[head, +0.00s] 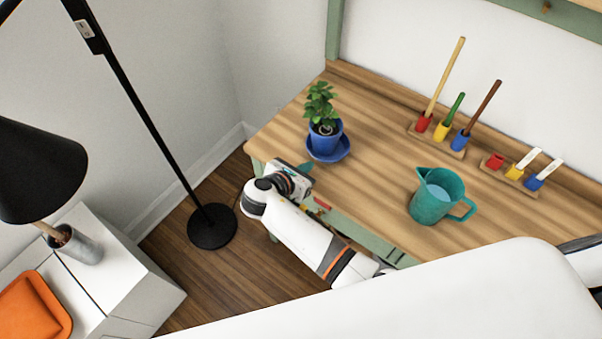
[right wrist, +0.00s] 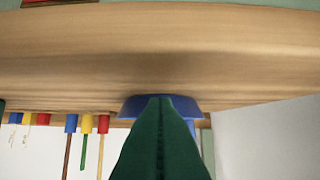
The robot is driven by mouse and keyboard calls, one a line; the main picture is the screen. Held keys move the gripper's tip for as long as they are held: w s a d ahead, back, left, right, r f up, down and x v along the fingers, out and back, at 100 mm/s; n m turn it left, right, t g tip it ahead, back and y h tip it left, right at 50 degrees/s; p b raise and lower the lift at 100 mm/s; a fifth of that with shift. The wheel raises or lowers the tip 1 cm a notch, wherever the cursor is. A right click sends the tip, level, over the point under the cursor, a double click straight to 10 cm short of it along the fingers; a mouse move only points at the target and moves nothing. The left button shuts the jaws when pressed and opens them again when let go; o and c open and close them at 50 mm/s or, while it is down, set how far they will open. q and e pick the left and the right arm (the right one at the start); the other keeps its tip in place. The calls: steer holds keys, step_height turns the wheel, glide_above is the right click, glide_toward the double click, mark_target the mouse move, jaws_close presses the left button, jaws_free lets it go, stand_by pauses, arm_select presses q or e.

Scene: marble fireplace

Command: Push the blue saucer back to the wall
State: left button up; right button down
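The blue saucer (head: 339,151) lies near the left front of the wooden worktop (head: 375,130). A blue pot with a leafy green plant (head: 322,112) stands upright on it. My right gripper (head: 305,168) is at the worktop's front edge, on the near side of the saucer. In the right wrist view, which looks upside down, its green fingers (right wrist: 160,135) are together with nothing seen between them. They cover the middle of the saucer (right wrist: 131,106); I cannot tell whether they touch it. My left gripper is not in view.
A teal jug (head: 432,199) stands right of the saucer. Racks with coloured cups and sticks (head: 437,138) stand by the back wall. The wood behind the saucer looks clear. A black floor lamp (head: 212,226) stands left of the table.

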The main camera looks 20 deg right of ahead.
steer(key=shift+w+d+f, duration=0.1)
steer(key=shift+f, duration=0.1)
steer(key=shift+w+d, duration=0.1)
steer(key=shift+d, duration=0.05)
